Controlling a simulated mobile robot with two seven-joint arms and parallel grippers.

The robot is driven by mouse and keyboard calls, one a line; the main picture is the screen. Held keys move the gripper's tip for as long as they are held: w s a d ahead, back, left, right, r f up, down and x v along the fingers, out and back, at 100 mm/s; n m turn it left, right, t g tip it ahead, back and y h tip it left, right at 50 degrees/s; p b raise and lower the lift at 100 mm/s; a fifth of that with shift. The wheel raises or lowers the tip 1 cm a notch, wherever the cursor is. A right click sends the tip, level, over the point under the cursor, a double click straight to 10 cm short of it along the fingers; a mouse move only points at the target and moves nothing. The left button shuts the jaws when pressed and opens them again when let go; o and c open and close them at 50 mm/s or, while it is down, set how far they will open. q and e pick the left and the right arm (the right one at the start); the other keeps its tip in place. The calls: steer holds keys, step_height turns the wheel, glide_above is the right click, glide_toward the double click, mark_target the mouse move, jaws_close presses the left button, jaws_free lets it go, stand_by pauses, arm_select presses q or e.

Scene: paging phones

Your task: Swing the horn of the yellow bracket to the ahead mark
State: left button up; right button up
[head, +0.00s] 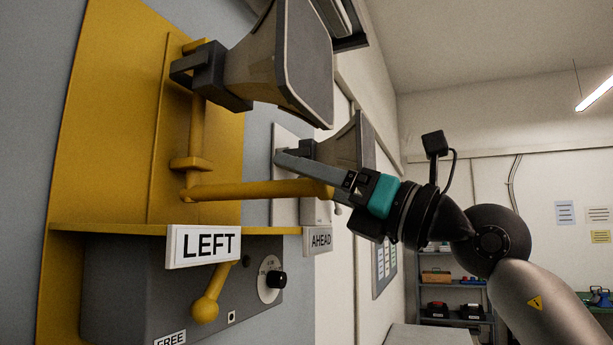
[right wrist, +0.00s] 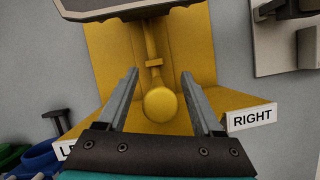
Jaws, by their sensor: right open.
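The yellow bracket (head: 110,130) is on the wall with a grey horn (head: 275,60) on its upright post. A yellow swing bar (head: 250,189) reaches out from the post over the AHEAD sign (head: 319,240); the LEFT sign (head: 203,245) is on the near side. In the right wrist view the RIGHT sign (right wrist: 252,117) is at the right, and the bar's round end (right wrist: 160,104) lies between the spread fingers of my right gripper (right wrist: 160,73), with gaps on both sides. My right gripper also shows in the head view (head: 283,160). My left gripper is out of view.
A grey box under the shelf carries a yellow ball-ended lever (head: 206,307), a dial (head: 270,278) and a FREE sign (head: 170,339). Another grey horn (head: 350,140) is farther along the wall. Shelving (head: 455,295) stands in the background.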

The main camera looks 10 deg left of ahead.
steer(key=b+v, duration=0.5)
steer(key=v, duration=1)
steer(key=shift+d+f, duration=0.1)
